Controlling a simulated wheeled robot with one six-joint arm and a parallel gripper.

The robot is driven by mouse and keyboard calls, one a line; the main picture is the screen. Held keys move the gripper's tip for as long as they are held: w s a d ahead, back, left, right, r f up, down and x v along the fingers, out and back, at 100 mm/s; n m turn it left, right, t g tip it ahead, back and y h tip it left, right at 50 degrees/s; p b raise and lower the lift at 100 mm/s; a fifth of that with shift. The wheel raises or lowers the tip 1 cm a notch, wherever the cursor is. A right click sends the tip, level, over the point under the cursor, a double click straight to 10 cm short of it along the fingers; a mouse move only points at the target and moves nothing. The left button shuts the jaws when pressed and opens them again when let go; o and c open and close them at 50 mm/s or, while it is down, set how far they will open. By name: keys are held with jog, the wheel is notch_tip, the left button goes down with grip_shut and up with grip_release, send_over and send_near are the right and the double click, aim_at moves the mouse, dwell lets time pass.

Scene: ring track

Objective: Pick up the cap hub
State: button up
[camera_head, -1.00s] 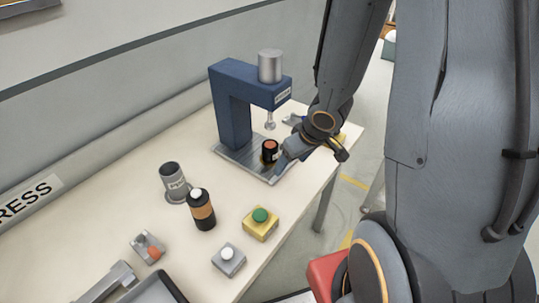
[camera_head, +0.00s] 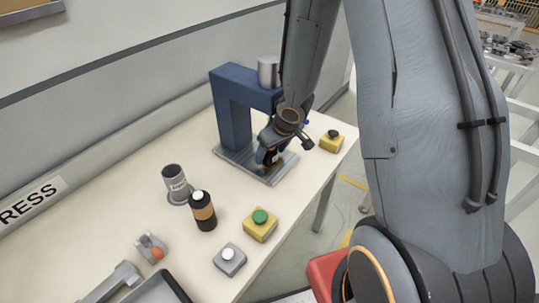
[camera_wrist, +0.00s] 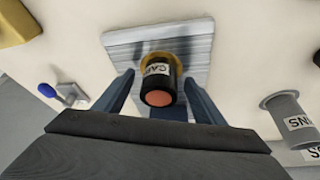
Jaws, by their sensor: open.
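The cap hub (camera_wrist: 158,82) is a black cylinder with an orange top and a white label reading "CAP". It stands in a brass-coloured seat (camera_wrist: 172,58) on the grey metal base plate of the press. My gripper (camera_wrist: 159,77) is open, with one blue-grey finger on each side of the hub. A gap shows between each finger and the hub, so I see no contact. In the head view my gripper (camera_head: 268,160) is low over the press plate (camera_head: 277,176) and hides most of the hub.
The blue press (camera_head: 232,110) stands directly behind my gripper. A yellow box with a dark button (camera_head: 332,140) is to its right.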

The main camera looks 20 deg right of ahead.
jog(key=c, duration=1.4)
jog(key=s+d+r+p, duration=0.1)
jog(key=s+r, duration=0.1)
jog(key=s, duration=0.2)
jog(key=s+d+r+p, duration=0.2)
jog(key=s+r, duration=0.1)
jog(key=s, duration=0.2)
jog(key=s+d+r+p, duration=0.1)
jog(key=s+r, duration=0.2)
jog(key=s, duration=0.1)
jog(key=shift+s+d, duration=0.15)
jog(key=shift+d, duration=0.15)
